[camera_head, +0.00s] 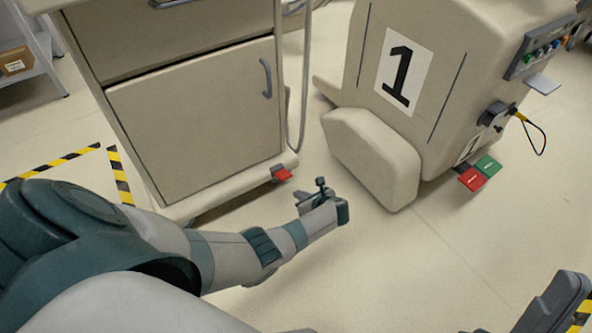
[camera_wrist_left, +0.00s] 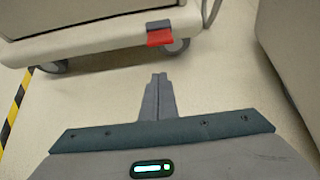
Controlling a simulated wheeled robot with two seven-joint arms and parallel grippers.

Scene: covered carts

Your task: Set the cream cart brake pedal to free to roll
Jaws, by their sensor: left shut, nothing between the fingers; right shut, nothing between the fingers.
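The cream cart (camera_head: 190,110) stands at the left, with a door and a handle. Its brake pedal (camera_head: 283,175), red with a grey part, sticks out low at the right front corner. In the left wrist view the pedal (camera_wrist_left: 160,38) shows beside a caster, red part below the grey part. My left gripper (camera_head: 309,195) is low, just in front of the pedal and apart from it. Its fingers (camera_wrist_left: 158,98) are shut and empty, pointing toward the cart's base. My right gripper (camera_head: 552,303) shows partly at the lower right corner, shut and away from the carts.
A cream machine marked 1 (camera_head: 440,80) stands to the right, with a rounded block (camera_head: 372,155) close to my left gripper. It has a red pedal (camera_head: 471,179) and a green pedal (camera_head: 488,166). Yellow-black floor tape (camera_head: 120,175) lies at the left. Open floor lies in front.

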